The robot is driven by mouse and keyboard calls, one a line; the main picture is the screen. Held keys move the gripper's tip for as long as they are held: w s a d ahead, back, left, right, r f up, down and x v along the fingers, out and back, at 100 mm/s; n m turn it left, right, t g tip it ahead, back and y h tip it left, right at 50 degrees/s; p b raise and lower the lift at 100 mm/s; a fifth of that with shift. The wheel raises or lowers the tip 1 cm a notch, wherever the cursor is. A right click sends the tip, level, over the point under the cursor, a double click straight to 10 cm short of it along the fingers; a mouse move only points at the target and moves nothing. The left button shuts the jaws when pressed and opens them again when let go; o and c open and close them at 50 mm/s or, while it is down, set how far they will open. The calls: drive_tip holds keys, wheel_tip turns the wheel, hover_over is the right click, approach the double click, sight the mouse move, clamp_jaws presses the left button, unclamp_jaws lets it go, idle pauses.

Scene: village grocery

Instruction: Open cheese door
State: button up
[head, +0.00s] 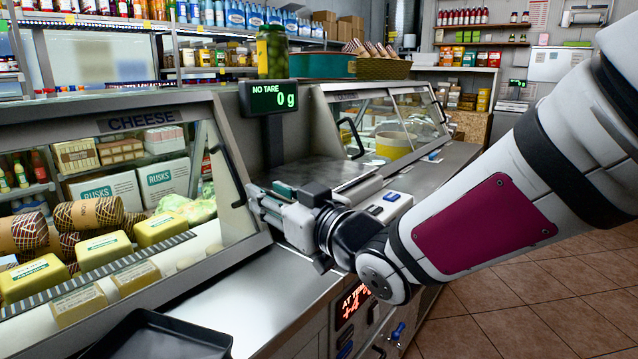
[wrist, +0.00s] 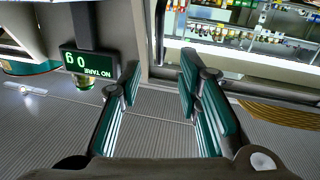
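The cheese door (head: 143,122) is the slanted glass front of the case at left, under a CHEESE label; it looks closed. Its dark curved handle (head: 228,172) runs along the right edge of the glass. My gripper (head: 252,198) is just right of the handle's lower part, with fingers pointing left toward the door. The head view does not show whether it touches the handle. In the wrist view my gripper (wrist: 160,75) has its two green-padded fingers apart, with nothing clearly between them. A thin dark bar (wrist: 160,35), possibly the handle, stands beyond the fingertips.
A scale display (head: 273,97) reading 0 g stands close behind my gripper; it also appears upside down in the wrist view (wrist: 88,62). A second glass case (head: 385,125) is farther back. A dark tray (head: 150,340) lies on the front counter. Tiled floor (head: 530,310) is clear at right.

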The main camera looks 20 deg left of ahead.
sight(237, 176)
drive_tip(key=b+x, duration=0.2)
drive_tip(key=x, duration=1.1)
drive_tip(key=shift+w+a, duration=0.15)
drive_tip(key=shift+a, duration=0.05)
clamp_jaws()
